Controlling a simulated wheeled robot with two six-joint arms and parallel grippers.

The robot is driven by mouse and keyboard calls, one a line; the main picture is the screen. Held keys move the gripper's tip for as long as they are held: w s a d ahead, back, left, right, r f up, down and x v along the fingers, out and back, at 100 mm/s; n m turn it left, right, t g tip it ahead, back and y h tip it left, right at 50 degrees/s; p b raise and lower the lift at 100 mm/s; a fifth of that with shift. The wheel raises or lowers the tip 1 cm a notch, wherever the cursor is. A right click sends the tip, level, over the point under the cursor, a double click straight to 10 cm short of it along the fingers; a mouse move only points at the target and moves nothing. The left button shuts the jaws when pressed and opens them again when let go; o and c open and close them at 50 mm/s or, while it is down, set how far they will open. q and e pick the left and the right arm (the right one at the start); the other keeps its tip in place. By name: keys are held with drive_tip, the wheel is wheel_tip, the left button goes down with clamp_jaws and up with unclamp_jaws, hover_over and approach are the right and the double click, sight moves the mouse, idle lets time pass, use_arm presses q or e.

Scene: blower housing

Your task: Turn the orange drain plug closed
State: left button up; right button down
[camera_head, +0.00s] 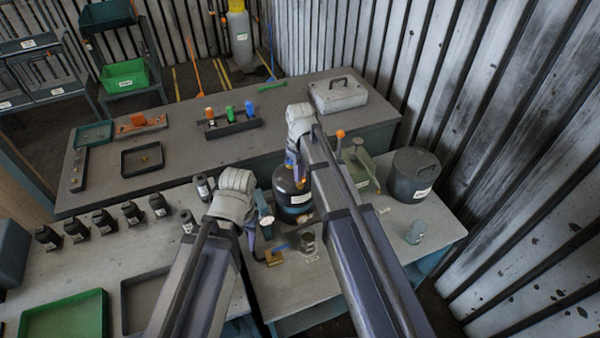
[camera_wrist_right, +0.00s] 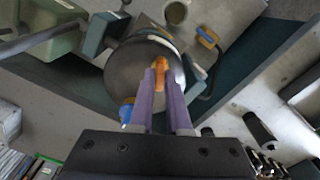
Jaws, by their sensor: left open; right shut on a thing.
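The orange drain plug (camera_wrist_right: 161,73) sits on top of a dark round housing (camera_wrist_right: 128,65) in the right wrist view. My right gripper (camera_wrist_right: 162,78) is shut on the plug, with one purple finger on each side. In the head view, the dark housing (camera_head: 291,203) stands on the near bench and my right gripper (camera_head: 293,170) reaches down onto its top; my arm hides part of it. My left gripper (camera_head: 253,243) is open, low over the bench to the left of the housing, partly hidden by its own wrist.
A grey lidded pot (camera_head: 415,176) and a green device (camera_head: 358,168) stand right of the housing. A small metal cup (camera_head: 307,243) and an orange-brown block (camera_head: 274,258) lie in front. Several black bottles (camera_head: 104,222) line the left bench. A green tray (camera_head: 65,318) lies nearer.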

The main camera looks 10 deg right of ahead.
drive_tip(key=m, duration=0.6)
drive_tip(key=shift+m, duration=0.3)
drive_tip(key=m, duration=1)
drive_tip(key=shift+m, duration=0.4)
drive_tip(key=m, duration=0.5)
drive_tip(key=shift+m, duration=0.3)
drive_tip(key=c, duration=0.9)
unclamp_jaws()
drive_tip(key=shift+r, duration=0.15)
